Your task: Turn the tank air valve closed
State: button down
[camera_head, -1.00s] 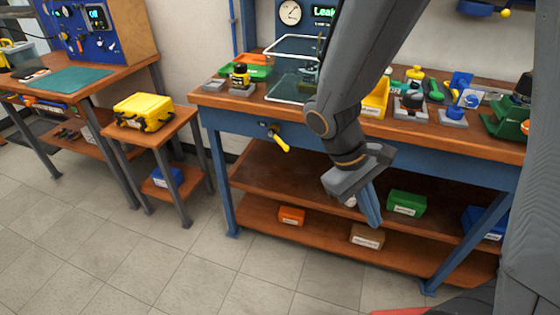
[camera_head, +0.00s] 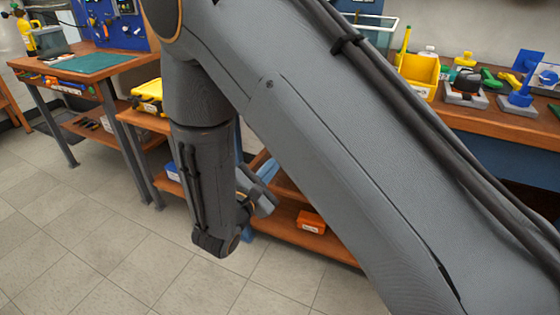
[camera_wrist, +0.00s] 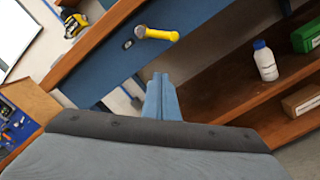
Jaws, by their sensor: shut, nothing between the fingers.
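The valve is a yellow lever handle (camera_wrist: 158,34) on the blue front rail of the workbench, in the upper middle of the wrist view. Its metal pivot is at the handle's left end, and the handle points right there, at an angle to the bench edge. My gripper (camera_wrist: 161,78) is shut and empty; its blue fingers point towards the rail. The fingertips show below the handle in the picture, apart from it. In the head view my gripper (camera_head: 266,172) is partly hidden, and my arm covers the valve.
A white bottle with a blue cap (camera_wrist: 265,62) and a green box (camera_wrist: 306,36) stand on the shelf right of my fingers. A yellow and black item (camera_wrist: 73,22) is on the benchtop. An orange box (camera_head: 311,222) is on the lower shelf. The floor (camera_head: 95,240) at left is clear.

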jog(key=w+d+r, duration=0.3)
jog(key=w+d, duration=0.2)
jog(key=w, duration=0.1)
jog(key=shift+w+d, duration=0.35)
dwell(0.3)
jog(key=shift+s+r, duration=0.1)
